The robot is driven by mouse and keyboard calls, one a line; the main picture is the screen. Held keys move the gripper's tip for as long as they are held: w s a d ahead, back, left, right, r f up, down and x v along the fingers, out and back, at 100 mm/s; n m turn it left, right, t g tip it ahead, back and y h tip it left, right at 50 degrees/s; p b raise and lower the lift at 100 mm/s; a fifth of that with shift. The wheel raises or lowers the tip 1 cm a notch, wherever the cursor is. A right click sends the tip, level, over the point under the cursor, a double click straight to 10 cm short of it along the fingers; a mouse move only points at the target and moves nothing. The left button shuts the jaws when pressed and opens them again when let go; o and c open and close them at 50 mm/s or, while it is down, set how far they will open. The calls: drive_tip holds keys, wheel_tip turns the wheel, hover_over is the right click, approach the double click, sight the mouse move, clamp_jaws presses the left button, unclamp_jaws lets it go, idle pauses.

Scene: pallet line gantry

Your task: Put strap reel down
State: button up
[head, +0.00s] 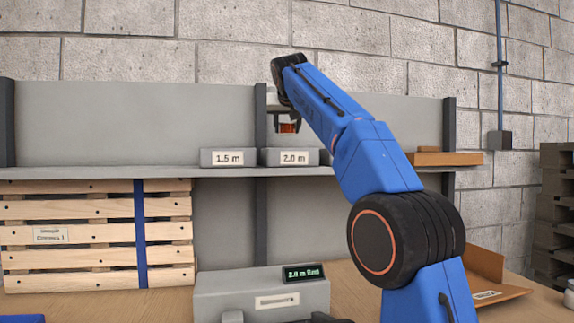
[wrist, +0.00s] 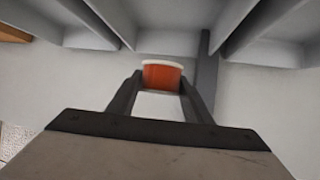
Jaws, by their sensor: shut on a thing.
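The strap reel (wrist: 163,77) is orange-red with a pale rim. In the wrist view it sits between the two dark fingertips of my gripper (wrist: 162,86), which is shut on it. In the head view the reel (head: 288,127) shows small and orange below the end of my arm, just above and behind the bin labelled 2.0 m (head: 293,157). A bin labelled 1.5 m (head: 228,158) stands to its left on the grey shelf (head: 110,173). The bins' insides are hidden in the head view, and my arm covers part of the shelf.
A wooden pallet (head: 70,208) with a blue strap stands at the left below the shelf. A grey box (head: 235,290) with a small lit display sits on the wooden bench. An orange-brown tray (head: 445,158) lies at the shelf's right end. The shelf's left part is clear.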

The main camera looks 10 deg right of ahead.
drive_tip(key=shift+f, duration=4.9)
drive_tip(key=shift+f, duration=0.1)
drive_tip(key=o, duration=1.2)
drive_tip(key=shift+r, duration=0.2)
drive_tip(key=v, duration=1.1)
drive_tip(key=shift+s+r, duration=0.15)
drive_tip(key=shift+s, duration=0.2)
